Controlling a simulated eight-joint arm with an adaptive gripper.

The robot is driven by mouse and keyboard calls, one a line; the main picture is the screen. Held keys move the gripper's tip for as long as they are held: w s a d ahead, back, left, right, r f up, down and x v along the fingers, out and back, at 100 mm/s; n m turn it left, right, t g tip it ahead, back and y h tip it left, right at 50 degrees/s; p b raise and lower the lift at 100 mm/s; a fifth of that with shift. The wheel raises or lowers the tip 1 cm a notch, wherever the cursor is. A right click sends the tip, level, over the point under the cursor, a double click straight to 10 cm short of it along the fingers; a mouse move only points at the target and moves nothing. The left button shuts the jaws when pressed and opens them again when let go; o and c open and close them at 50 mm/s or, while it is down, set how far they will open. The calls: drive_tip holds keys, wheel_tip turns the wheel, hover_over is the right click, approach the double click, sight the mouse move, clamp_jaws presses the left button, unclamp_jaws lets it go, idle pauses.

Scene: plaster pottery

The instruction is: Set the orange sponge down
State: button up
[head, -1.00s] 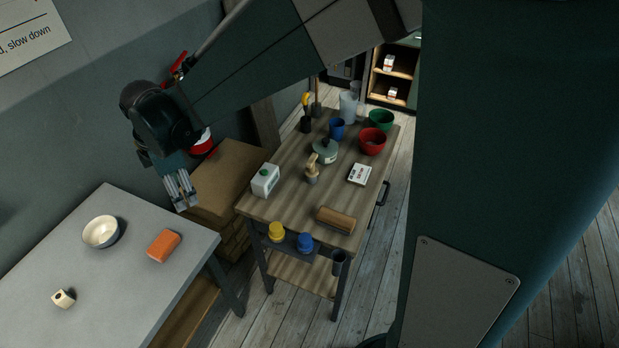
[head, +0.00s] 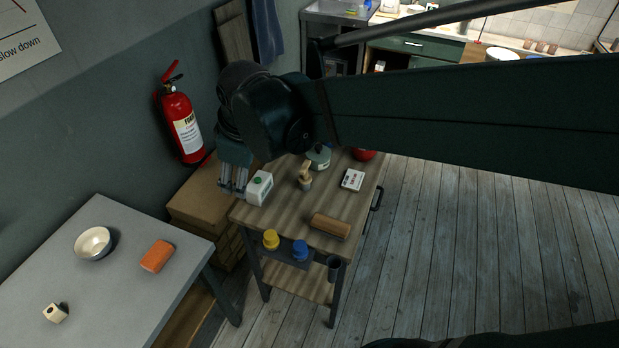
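The orange sponge (head: 157,256) lies flat on the grey table (head: 190,308) at the lower left, right of a bowl. My gripper (head: 232,194) is up and to the right of the sponge, apart from it, near the left edge of the wooden cart. Its fingers point down, and no orange thing shows between them. The fingers are small in view, so their opening cannot be told.
A cream bowl (head: 94,243) and a small pale block-like object (head: 56,312) stand on the grey table. A fire extinguisher (head: 184,124) hangs on the wall.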

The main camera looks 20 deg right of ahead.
drive_tip(key=s+d+m+t+h, duration=0.1)
drive_tip(key=s+d+m+t, duration=0.2)
drive_tip(key=s+d+m, duration=0.8)
drive_tip(key=s+d, duration=0.1)
drive_tip(key=d, duration=0.2)
drive_tip(key=shift+s+d, duration=0.25)
drive_tip(key=shift+s, duration=0.15)
